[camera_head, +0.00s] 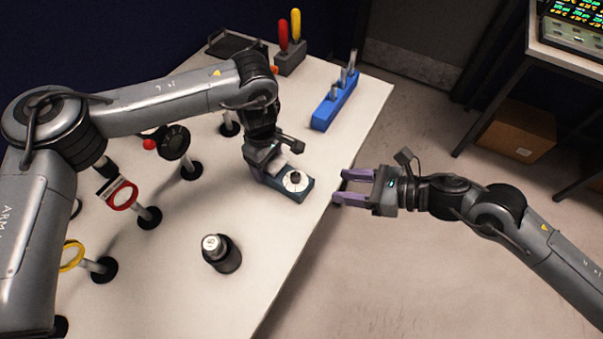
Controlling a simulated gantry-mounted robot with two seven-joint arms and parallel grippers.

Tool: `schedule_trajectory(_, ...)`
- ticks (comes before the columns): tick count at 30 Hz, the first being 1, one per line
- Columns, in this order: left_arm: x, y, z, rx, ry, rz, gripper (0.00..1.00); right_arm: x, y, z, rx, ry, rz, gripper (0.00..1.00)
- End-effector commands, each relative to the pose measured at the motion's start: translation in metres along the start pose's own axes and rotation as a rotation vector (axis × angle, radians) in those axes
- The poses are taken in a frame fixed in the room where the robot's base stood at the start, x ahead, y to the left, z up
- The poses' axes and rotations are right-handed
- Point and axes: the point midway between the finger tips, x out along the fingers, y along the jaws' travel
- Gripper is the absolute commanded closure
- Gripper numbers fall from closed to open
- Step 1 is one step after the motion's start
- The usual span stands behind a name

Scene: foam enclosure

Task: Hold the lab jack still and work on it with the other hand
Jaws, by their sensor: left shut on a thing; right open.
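The lab jack (300,193) is a small blue-grey block on the white table near its right edge. A white round dial with a black knob shows on its top. My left gripper (272,172) reaches down from above and is shut on the jack's left part, hiding that side. My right gripper (340,188) is open and empty, its two purple fingers pointing left toward the jack. A gap separates its fingertips from the jack, around the table's right edge.
A black cylinder with a silver top (221,253) stands nearer on the table (262,285). A blue rack (335,103) and a holder with red and yellow-handled tools (290,60) stand at the back. Several post-mounted rings, including a red one (122,196), stand left.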

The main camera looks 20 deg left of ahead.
Motion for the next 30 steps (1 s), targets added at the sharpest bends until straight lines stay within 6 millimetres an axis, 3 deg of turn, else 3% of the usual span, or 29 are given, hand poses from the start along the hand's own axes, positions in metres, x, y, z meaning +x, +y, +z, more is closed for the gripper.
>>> schedule_trajectory(8, 0.006, -0.002, 0.000, 0.001, 0.001, -0.008, 0.95, 0.025, -0.009, 0.004, -0.054, 0.000, -0.028, 0.46)
schedule_trajectory(21, 0.006, -0.002, 0.000, 0.001, 0.001, -0.008, 0.95, 0.097, -0.011, 0.003, -0.051, 0.001, -0.027, 0.46)
schedule_trajectory(30, 0.006, -0.003, -0.001, 0.001, 0.002, -0.008, 0.95, 0.120, -0.012, 0.003, -0.051, 0.001, -0.029, 0.46)
